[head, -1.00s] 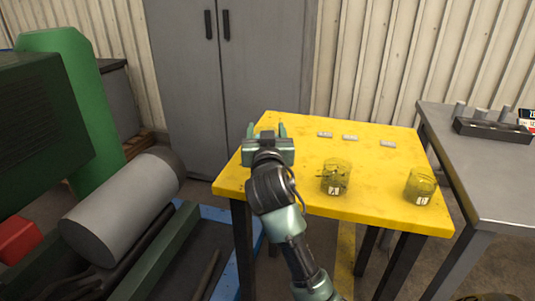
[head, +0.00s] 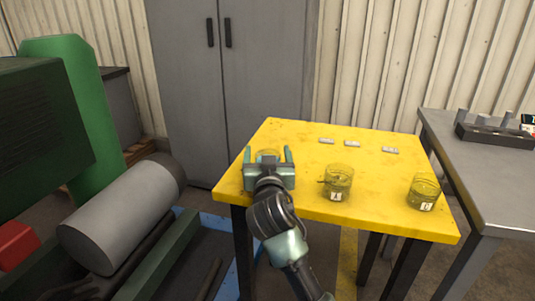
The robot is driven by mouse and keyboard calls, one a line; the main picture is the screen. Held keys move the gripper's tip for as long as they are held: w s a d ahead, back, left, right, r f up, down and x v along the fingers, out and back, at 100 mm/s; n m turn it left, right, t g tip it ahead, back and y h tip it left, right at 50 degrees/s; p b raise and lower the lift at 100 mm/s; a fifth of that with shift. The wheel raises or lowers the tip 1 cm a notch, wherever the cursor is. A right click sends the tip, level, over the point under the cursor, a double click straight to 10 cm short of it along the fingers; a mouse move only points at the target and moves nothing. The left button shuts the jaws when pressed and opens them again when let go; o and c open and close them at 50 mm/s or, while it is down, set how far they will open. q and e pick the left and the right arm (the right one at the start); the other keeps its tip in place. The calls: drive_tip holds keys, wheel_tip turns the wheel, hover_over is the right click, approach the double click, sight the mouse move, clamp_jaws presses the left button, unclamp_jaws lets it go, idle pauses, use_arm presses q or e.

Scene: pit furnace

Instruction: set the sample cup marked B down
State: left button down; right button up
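My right gripper (head: 268,154) is at the left end of the yellow table (head: 310,155), its two fingers spread apart. My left gripper is out of view.
Three small grey plates (head: 351,143) lie in a row toward the back of the yellow table. A grey table (head: 485,180) with a dark rack (head: 493,134) stands at right. A green machine (head: 75,100) and a grey cylinder (head: 122,212) are at left.

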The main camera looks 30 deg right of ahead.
drive_tip(key=shift+r, duration=0.2)
drive_tip(key=shift+s+a+f, duration=0.1)
drive_tip(key=shift+s+a, duration=0.1)
drive_tip(key=shift+s, duration=0.05)
drive_tip(key=v, duration=1)
drive_tip(key=shift+s+a+p, duration=0.1)
drive_tip(key=shift+s+p, duration=0.15)
drive_tip(key=shift+p, duration=0.05)
drive_tip(key=shift+s+a, duration=0.15)
drive_tip(key=shift+s, duration=0.25)
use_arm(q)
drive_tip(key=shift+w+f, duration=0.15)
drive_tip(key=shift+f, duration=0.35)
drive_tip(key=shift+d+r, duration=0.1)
